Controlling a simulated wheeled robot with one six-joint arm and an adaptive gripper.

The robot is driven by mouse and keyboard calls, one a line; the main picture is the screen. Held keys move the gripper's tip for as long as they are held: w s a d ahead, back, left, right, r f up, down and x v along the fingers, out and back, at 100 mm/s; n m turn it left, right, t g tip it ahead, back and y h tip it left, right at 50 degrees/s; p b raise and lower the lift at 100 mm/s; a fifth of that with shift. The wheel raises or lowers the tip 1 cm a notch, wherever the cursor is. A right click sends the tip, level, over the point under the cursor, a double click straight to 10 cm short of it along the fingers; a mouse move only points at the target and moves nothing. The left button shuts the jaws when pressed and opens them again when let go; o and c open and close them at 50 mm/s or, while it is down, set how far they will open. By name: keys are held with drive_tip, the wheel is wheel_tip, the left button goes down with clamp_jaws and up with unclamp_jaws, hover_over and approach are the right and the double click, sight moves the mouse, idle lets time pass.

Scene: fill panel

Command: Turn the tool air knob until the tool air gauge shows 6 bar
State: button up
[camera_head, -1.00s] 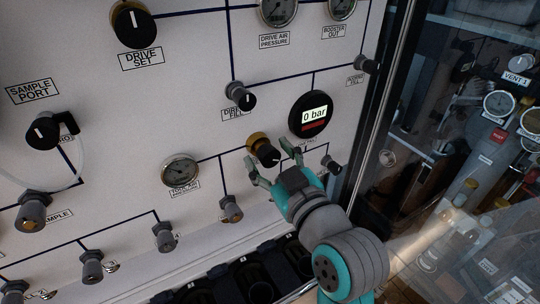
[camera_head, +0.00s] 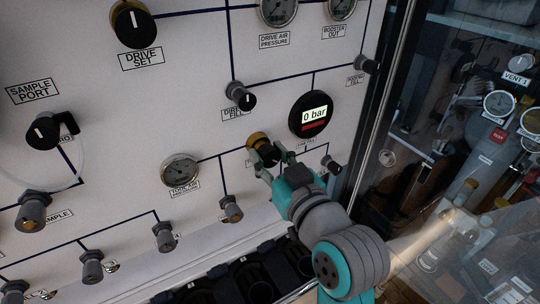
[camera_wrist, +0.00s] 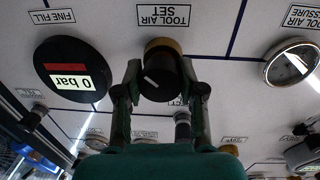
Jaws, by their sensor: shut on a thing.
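The tool air knob (camera_wrist: 160,80) is black with a white mark and a brass collar, below the upside-down "TOOL AIR SET" label in the wrist view. In the head view the knob (camera_head: 267,153) is partly hidden by my gripper. My gripper (camera_head: 272,163) is shut on the knob, one finger on each side; the fingers also show in the wrist view (camera_wrist: 161,92). The tool air gauge (camera_head: 180,170) is a round dial left of the knob. Its needle is too small to read in the head view. A gauge (camera_wrist: 292,62) at the right of the wrist view is cut by the edge.
A round black display (camera_head: 313,114) reading "0 bar" sits just above right of the knob. A small valve (camera_head: 231,208) is below left, another (camera_head: 331,165) to the right. A glass pane edge (camera_head: 385,100) stands further right.

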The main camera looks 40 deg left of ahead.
drive_tip(key=shift+m, duration=0.7)
drive_tip(key=o, duration=1.2)
drive_tip(key=shift+c, duration=0.2)
drive_tip(key=v, duration=0.7)
drive_tip(key=shift+d, duration=0.25)
drive_tip(key=shift+d, duration=0.1)
idle(1.0)
